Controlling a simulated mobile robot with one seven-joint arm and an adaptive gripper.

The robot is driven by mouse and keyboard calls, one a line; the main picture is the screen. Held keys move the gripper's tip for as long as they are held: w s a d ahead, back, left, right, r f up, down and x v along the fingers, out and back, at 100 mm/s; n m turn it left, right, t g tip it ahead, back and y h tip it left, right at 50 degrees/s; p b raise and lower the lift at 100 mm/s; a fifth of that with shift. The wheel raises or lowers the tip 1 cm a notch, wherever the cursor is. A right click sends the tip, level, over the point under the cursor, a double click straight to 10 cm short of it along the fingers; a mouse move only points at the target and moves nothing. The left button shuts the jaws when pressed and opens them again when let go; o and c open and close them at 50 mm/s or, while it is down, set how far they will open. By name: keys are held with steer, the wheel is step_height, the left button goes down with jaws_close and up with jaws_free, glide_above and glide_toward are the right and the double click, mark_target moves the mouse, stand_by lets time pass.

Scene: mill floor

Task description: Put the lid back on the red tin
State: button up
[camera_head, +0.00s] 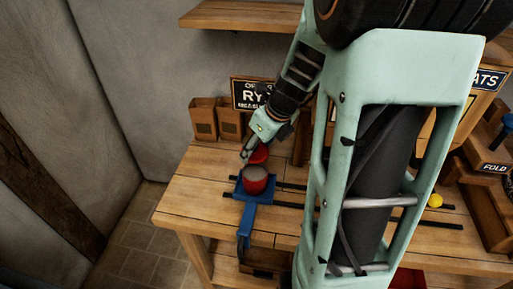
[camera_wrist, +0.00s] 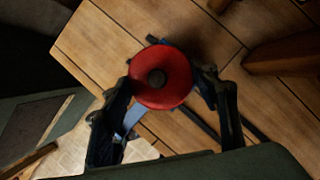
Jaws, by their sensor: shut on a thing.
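The red tin (camera_head: 257,186) stands upright on a blue stand (camera_head: 241,214) near the left front of the wooden table. Its top shows greyish and uncovered in the head view. My gripper (camera_head: 254,148) is above and just behind the tin, shut on the red lid (camera_head: 259,154). In the wrist view the round red lid (camera_wrist: 178,69) with its dark knob faces the camera between the two fingers of my gripper (camera_wrist: 166,82). The lid looks apart from the tin. It hides the tin in the wrist view, where a bit of the blue stand (camera_wrist: 134,116) shows.
Dark rails (camera_head: 289,205) run along the table (camera_head: 195,185). Wooden bins (camera_head: 203,117) and a sign (camera_head: 250,95) stand at the back. A yellow ball-like thing (camera_head: 435,200) and a wooden rack (camera_head: 487,205) are to the right. My arm hides the table's middle.

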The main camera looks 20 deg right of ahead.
steer(key=shift+f+b, duration=2.25)
steer(key=shift+b, duration=0.15)
steer(key=shift+f+b, duration=0.6)
steer(key=shift+f, duration=0.35)
steer(key=shift+p, duration=0.5)
steer(key=shift+f, duration=0.15)
stand_by(0.4)
steer(key=o, duration=1.1)
steer(key=shift+c, duration=0.2)
steer(key=shift+o, duration=0.6)
steer(key=o, duration=0.4)
steer(key=shift+c, duration=0.2)
